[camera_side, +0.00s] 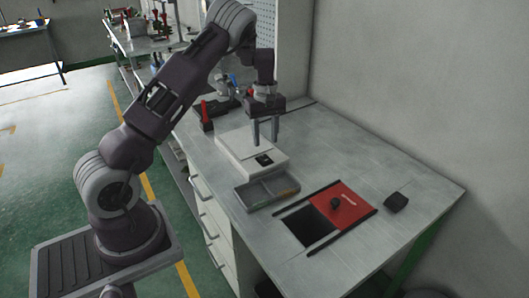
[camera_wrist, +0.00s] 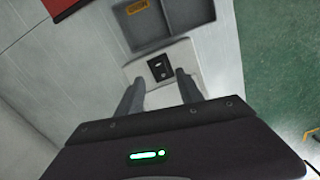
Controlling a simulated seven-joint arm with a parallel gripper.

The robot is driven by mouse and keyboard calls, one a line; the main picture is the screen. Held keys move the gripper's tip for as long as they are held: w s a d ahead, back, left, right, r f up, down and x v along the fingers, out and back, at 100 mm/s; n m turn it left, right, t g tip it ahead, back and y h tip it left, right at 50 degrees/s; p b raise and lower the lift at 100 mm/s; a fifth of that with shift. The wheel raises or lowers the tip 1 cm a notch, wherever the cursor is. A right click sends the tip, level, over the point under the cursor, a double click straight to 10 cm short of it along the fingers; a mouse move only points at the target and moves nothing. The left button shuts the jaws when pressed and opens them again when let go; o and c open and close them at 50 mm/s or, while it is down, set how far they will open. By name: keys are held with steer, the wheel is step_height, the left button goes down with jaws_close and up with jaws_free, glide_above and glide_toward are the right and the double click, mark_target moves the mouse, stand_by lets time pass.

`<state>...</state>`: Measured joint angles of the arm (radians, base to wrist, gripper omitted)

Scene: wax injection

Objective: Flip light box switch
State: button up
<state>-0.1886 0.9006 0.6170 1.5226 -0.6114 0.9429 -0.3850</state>
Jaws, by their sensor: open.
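The light box (camera_side: 240,148) is a flat white box on the grey workbench, with a small black switch (camera_side: 264,160) on its top near one edge. In the wrist view the switch (camera_wrist: 160,67) is a black rectangle with a small white mark, on the white box face (camera_wrist: 193,62). My gripper (camera_side: 265,143) is above the light box, pointing down. In the wrist view my gripper (camera_wrist: 157,84) has its two fingers apart with nothing between them, and the switch shows just beyond the gap. I cannot tell whether the switch is on or off.
A grey two-compartment tray (camera_side: 267,190) sits right beside the light box. Further along are a dark square opening (camera_side: 308,226) with rails and a red sliding cover (camera_side: 343,206), and a small black object (camera_side: 396,201). Red and black tools (camera_side: 206,118) lie behind the box.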

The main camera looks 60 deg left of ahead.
mark_target(265, 158)
steer(key=shift+a+n, duration=0.2)
steer(key=shift+n, duration=0.6)
steer(key=shift+f, duration=0.35)
step_height(265, 158, down, 6)
steer(key=shift+f, duration=0.1)
jaws_close()
